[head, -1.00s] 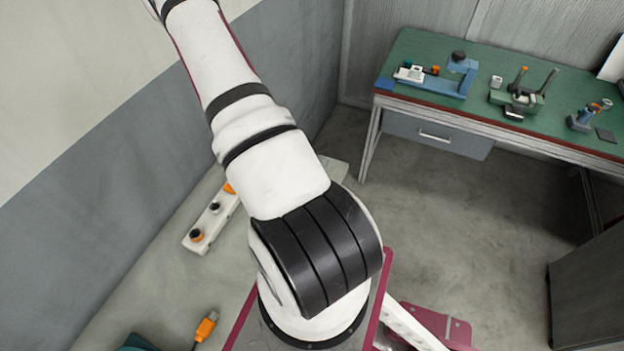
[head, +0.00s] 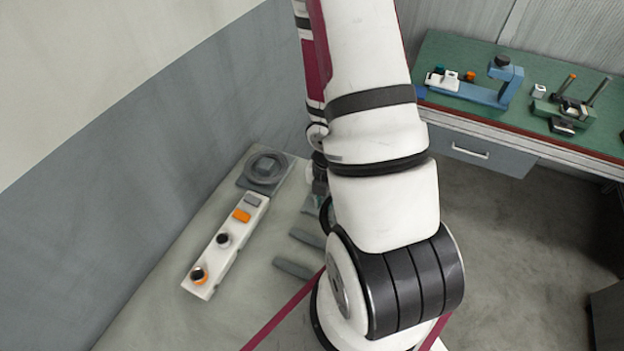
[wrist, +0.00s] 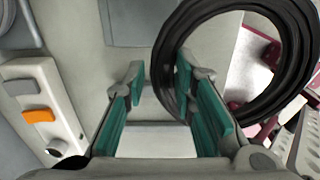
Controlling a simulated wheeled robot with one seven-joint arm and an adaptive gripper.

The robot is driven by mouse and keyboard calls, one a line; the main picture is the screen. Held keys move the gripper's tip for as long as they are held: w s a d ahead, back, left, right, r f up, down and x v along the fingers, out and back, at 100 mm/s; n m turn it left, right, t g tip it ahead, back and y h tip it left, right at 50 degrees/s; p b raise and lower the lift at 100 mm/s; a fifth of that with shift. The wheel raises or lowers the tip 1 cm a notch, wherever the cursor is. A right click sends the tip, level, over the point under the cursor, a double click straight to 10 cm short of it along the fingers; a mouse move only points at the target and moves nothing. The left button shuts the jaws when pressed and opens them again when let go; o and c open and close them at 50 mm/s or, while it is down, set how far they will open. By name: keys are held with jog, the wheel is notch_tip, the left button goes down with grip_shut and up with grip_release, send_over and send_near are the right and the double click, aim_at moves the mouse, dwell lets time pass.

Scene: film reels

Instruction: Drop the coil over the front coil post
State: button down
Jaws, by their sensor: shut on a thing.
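My gripper (wrist: 158,100), with teal finger pads, is shut on the rim of a black coil (wrist: 292,28) in the wrist view. In the head view my arm hides most of the gripper; a dark curved edge of the held coil (head: 325,213) shows beside the arm. A grey square plate (head: 246,184) with a dark ring on it lies on the counter by the wall. I cannot make out the front coil post clearly in either view.
A white control strip (head: 225,252) with orange and black knobs runs along the counter; it also shows in the wrist view (wrist: 45,75). Two grey flat pieces (head: 293,268) lie beside it. A green workbench (head: 460,60) with fixtures stands at the back right.

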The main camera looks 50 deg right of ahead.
jog(key=shift+w+d+f+b, duration=0.15)
jog(key=shift+w+d+b, duration=0.1)
jog(key=shift+w+b, duration=0.4)
jog(key=shift+w+d+f+b, duration=0.1)
jog(key=shift+w+d+b, duration=0.2)
jog(key=shift+b, duration=0.5)
jog(key=shift+w, duration=0.35)
jog(key=w+d, duration=0.1)
jog(key=w, duration=0.2)
jog(key=w+d, duration=0.2)
jog(key=w+d+p, duration=0.1)
jog(key=w, duration=0.2)
jog(key=shift+w+d+f, duration=0.2)
jog(key=shift+w+f, duration=0.1)
jog(key=shift+f, duration=0.05)
jog(key=shift+w+f, duration=0.2)
jog(key=shift+f, duration=0.05)
notch_tip(320, 180, down, 3)
jog(key=shift+f+b, duration=0.1)
jog(key=shift+b, duration=0.25)
jog(key=shift+d, duration=0.1)
jog(key=c, duration=1.3)
grip_release()
